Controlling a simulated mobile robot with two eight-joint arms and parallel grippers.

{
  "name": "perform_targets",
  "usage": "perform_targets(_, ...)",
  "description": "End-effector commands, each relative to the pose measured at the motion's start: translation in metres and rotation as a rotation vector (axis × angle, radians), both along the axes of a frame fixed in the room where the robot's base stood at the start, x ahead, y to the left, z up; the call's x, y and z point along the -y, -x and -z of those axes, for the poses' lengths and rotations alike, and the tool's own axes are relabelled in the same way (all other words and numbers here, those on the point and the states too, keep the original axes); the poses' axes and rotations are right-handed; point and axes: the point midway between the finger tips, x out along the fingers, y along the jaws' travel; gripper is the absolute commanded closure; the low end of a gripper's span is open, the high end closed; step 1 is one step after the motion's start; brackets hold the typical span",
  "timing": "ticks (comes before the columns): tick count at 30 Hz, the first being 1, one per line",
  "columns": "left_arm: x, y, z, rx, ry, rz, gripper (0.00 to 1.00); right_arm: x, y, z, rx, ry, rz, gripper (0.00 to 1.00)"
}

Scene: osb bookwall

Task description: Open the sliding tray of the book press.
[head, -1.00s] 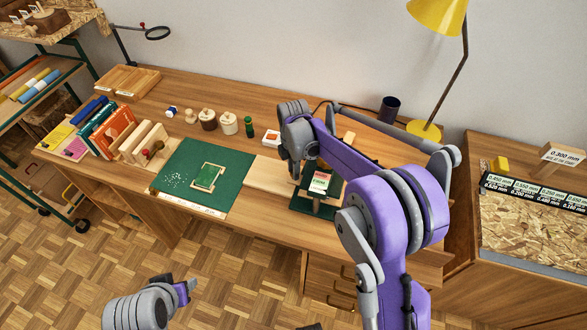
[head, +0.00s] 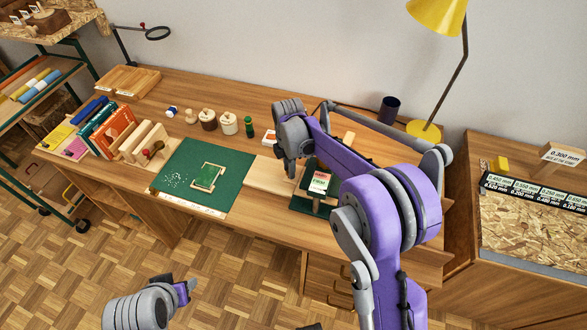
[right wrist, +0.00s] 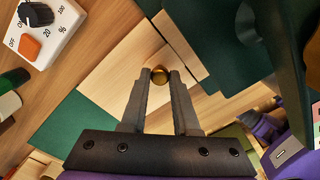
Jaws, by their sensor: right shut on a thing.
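The book press (head: 318,183), dark green with a printed label, stands on the bench right of centre. It fills the upper right of the right wrist view (right wrist: 225,35). My right gripper (head: 291,180) reaches down at its left side; in the wrist view its two fingertips (right wrist: 160,77) are shut on a small brass knob (right wrist: 159,74). A pale wooden strip (right wrist: 183,45) shows between the knob and the press; I cannot tell how far the tray is out. My left gripper (head: 188,290) is low over the floor, away from the bench; its jaws are unclear.
A pale board (head: 268,174) lies left of the press, partly on a green mat (head: 225,190) with a small framed green piece. A white control box (right wrist: 42,28) with a dial stands close by. A yellow lamp (head: 438,15) stands behind at right.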

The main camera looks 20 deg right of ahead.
Motion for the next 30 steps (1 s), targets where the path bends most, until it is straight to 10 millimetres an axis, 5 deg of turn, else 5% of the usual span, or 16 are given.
perform_targets(12, 0.0, -0.002, -0.01, 0.005, 0.0, 0.0, 0.5, -0.09, -0.062, -0.002, 0.004, 0.0, -0.002, 1.0)
perform_targets(25, 0.0, -0.003, -0.011, 0.005, 0.0, 0.0, 0.5, -0.101, -0.069, -0.001, 0.003, 0.001, 0.001, 1.0)
perform_targets(26, 0.0, -0.003, -0.011, 0.005, 0.0, 0.0, 0.5, -0.1, -0.069, -0.001, 0.003, 0.001, 0.001, 0.69)
perform_targets(28, 0.0, -0.003, -0.011, 0.005, 0.0, 0.0, 0.5, -0.101, -0.069, -0.001, 0.003, 0.001, 0.001, 0.58)
perform_targets(30, 0.0, -0.003, -0.011, 0.005, 0.0, 0.0, 0.5, -0.101, -0.069, -0.001, 0.002, 0.001, 0.0, 0.58)
